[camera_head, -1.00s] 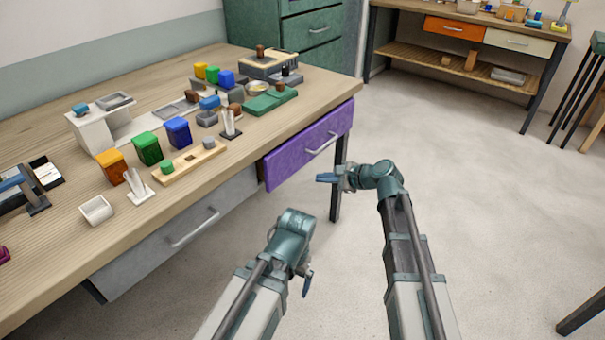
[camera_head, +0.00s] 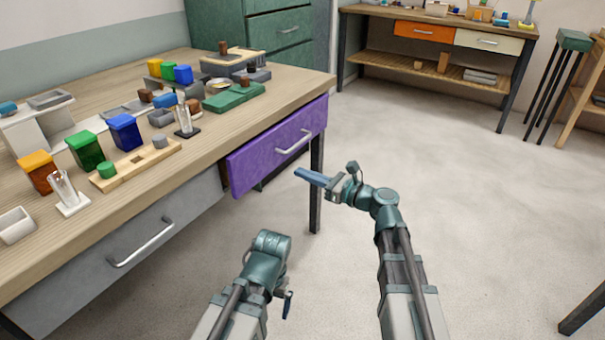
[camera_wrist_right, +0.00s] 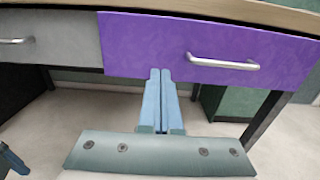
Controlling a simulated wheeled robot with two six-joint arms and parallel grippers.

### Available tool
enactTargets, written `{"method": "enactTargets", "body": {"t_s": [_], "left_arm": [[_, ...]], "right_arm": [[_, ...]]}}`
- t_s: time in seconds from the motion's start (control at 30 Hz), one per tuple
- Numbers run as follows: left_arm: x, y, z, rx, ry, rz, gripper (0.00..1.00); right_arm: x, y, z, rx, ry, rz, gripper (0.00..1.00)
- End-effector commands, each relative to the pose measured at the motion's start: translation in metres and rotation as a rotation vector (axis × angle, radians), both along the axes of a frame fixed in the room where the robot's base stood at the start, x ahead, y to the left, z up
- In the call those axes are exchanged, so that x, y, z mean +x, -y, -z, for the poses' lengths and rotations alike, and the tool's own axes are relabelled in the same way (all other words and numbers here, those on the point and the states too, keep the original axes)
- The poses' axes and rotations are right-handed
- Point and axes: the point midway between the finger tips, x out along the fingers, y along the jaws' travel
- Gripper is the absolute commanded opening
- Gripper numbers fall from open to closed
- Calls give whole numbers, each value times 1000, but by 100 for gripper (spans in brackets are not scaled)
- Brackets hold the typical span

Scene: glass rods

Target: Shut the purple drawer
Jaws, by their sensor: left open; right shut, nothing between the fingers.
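The purple drawer (camera_head: 262,157) sits under the table's right end and stands out a little from beneath the table edge. Its silver bar handle (camera_head: 293,142) is on the front. The right wrist view shows the purple front (camera_wrist_right: 150,45) and the handle (camera_wrist_right: 222,62) just above my fingers. My right gripper (camera_head: 300,173) is shut and empty, pointing toward the drawer front from a short distance. In the right wrist view its blue fingers (camera_wrist_right: 160,75) are together, near the drawer's lower edge; contact is unclear. My left gripper (camera_head: 287,304) is low in front of the table, away from the drawer.
A grey drawer (camera_head: 120,265) with its own handle is left of the purple one. The wooden tabletop (camera_head: 235,125) holds coloured bins, glass rods in holders and small blocks. A table leg (camera_head: 316,190) stands below the purple drawer.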

Motion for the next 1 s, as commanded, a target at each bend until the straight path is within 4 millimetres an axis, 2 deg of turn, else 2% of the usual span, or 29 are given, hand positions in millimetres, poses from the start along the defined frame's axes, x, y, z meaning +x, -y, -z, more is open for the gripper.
{"method": "enactTargets", "body": {"t_s": [0.2,0.5,0.7,1.0], "left_arm": [[0,0,0,0,0,0,100],[0,0,0,0,0,0,100],[0,0,0,0,0,0,100],[0,0,0,0,0,0,100]], "right_arm": [[30,-39,0,-1,0,-4,0],[57,-77,0,-2,1,-1,0],[64,-87,0,-2,1,0,0],[65,-89,0,-2,1,0,0]]}}
